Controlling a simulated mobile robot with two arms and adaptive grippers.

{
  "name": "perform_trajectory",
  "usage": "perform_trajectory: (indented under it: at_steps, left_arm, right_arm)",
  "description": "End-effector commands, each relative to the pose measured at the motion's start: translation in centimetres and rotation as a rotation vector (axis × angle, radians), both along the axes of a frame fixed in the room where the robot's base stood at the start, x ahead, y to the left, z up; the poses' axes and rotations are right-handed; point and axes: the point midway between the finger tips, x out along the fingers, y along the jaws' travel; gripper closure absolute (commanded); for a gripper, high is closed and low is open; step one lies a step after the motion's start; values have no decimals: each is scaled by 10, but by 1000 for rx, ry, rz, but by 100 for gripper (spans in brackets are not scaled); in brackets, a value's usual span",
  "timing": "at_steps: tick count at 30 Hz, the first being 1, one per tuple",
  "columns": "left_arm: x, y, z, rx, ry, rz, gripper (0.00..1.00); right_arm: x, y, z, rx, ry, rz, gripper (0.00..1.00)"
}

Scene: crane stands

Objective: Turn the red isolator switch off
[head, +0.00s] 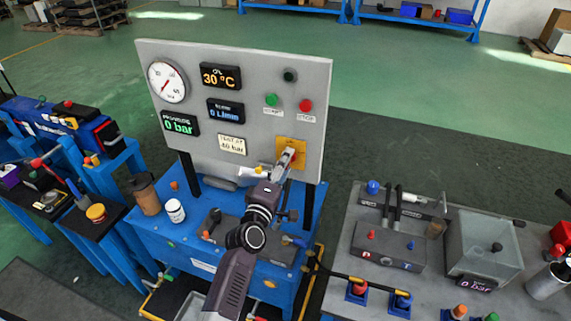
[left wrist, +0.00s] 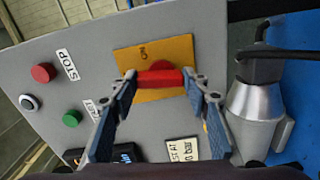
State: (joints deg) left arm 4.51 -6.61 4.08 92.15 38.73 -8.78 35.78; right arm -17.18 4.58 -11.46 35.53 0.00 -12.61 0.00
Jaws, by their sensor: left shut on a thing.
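The red isolator switch (left wrist: 158,77) sits on a yellow plate (left wrist: 150,52) with a dark ON marking, on the grey panel. In the left wrist view its handle lies across the picture between my two fingers. My left gripper (left wrist: 160,79) is shut on the handle, one fingertip at each end. In the head view the yellow plate (head: 302,147) is at the panel's lower right, and my left gripper (head: 288,156) covers most of the switch. My right gripper is not in view.
The panel (head: 240,80) carries a gauge (head: 167,82), displays, a green button (head: 271,99) and a red stop button (head: 306,105). A blue stand (head: 170,238) bears bottles below. A grey bench (head: 340,235) stands at right. A silver cylinder (left wrist: 252,112) is beside the panel.

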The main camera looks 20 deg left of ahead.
Motion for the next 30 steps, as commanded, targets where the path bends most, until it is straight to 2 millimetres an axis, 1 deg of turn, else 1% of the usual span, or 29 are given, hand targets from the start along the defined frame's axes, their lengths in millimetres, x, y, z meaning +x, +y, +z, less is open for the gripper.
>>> perform_trajectory:
  at_steps: [6,12,27,28,30]
  left_arm:
    - [0,0,0,-109,4,0,81]
    - [0,1,0,-159,5,0,81]
    - [0,1,0,-174,6,0,81]
    - [0,1,0,-174,6,1,54]
    - [0,0,0,-173,6,0,46]
  right_arm:
    - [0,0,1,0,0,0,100]
    - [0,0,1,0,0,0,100]
    - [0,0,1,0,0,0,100]
    - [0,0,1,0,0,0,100]
    - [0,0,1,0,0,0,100]
